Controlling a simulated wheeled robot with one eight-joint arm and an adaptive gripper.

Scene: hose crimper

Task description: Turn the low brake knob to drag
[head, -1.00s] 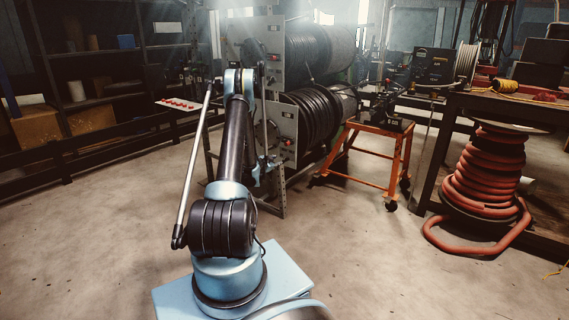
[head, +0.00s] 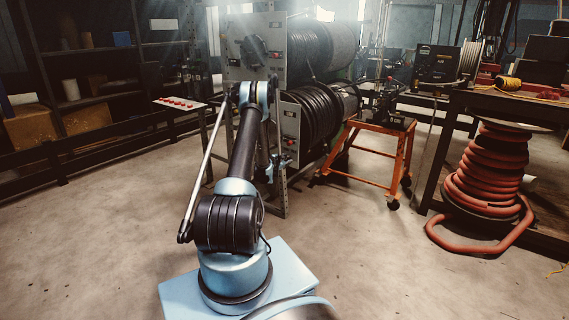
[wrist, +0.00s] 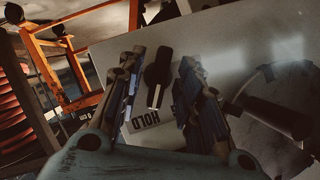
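In the wrist view, a black knob (wrist: 158,70) with a white pointer line sits on a grey panel (wrist: 225,45). The pointer line faces a white label reading HOLD (wrist: 150,135), seen upside down. No drag label is readable. My gripper (wrist: 162,62) is open, with one finger on each side of the knob; whether either finger touches it I cannot tell.
A dark handle (wrist: 275,115) sticks out from the panel right of the gripper in the wrist view. The upper panel (head: 274,30) and black hose reels (head: 325,110) stand above and beside it. An orange cart (head: 372,165) stands to the right.

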